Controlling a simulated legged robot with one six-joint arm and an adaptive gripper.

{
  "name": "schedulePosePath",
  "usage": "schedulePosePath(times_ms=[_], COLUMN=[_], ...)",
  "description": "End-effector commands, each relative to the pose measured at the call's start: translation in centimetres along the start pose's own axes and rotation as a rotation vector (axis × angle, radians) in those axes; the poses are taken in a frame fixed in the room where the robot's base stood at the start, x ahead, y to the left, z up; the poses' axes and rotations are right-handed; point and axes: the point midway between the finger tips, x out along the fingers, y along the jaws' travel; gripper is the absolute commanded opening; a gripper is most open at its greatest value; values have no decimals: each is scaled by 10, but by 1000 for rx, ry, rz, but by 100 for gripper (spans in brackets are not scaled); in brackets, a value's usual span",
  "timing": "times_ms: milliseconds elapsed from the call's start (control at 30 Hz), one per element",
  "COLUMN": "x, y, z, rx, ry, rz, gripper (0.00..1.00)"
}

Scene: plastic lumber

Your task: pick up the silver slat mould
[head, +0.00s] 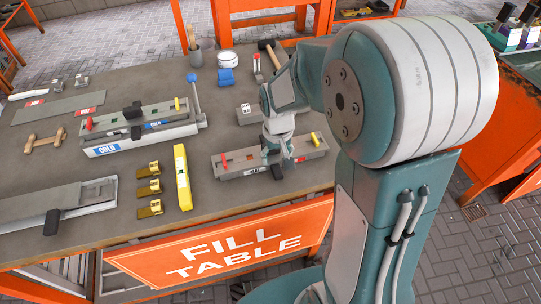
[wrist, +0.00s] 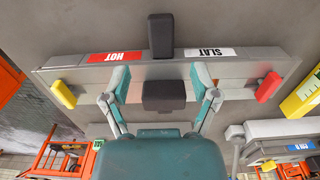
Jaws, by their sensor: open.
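The silver slat mould (wrist: 240,68) is a long grey bar lying across the wrist view. It has a red "HOT" label, a white "SLAT" label, a yellow tab at the left end, a red tab at the right end and two black blocks at its middle. In the head view the mould (head: 236,168) lies on the table's right part, partly hidden by my arm. My gripper (wrist: 162,78) is open above the mould, with one finger on each side of the nearer black block (wrist: 164,96). I cannot tell whether the fingers touch it. The gripper (head: 279,153) also shows in the head view.
A mould marked "COLD" (head: 108,149) lies to the left on the table (head: 130,240). A yellow bar (head: 182,178) and brass clamps (head: 150,188) lie between. A grey box (head: 249,114) and a hammer (head: 271,52) lie behind the slat mould.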

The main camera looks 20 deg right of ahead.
Motion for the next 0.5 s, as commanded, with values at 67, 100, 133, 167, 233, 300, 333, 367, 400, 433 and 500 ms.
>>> schedulePosePath(times_ms=[67,100,133,167,233,300,333,367,400,433,500], x=[12,19,24,28,38,44,46,47,48,48,48], y=[-1,-1,-2,-2,-2,-2,-2,-2,-2,-2,-2], z=[2,2,2,3,2,2,2,2,2,2,2], rx=[0,-1,0,0,0,0,0,0,0,0,0], ry=[-6,-5,-6,-5,-4,-3,-2,-1,0,0,0], rz=[0,0,0,0,0,0,0,0,0,0,0], gripper=[77,77,77,77,77,77,77,77,77,77,77])
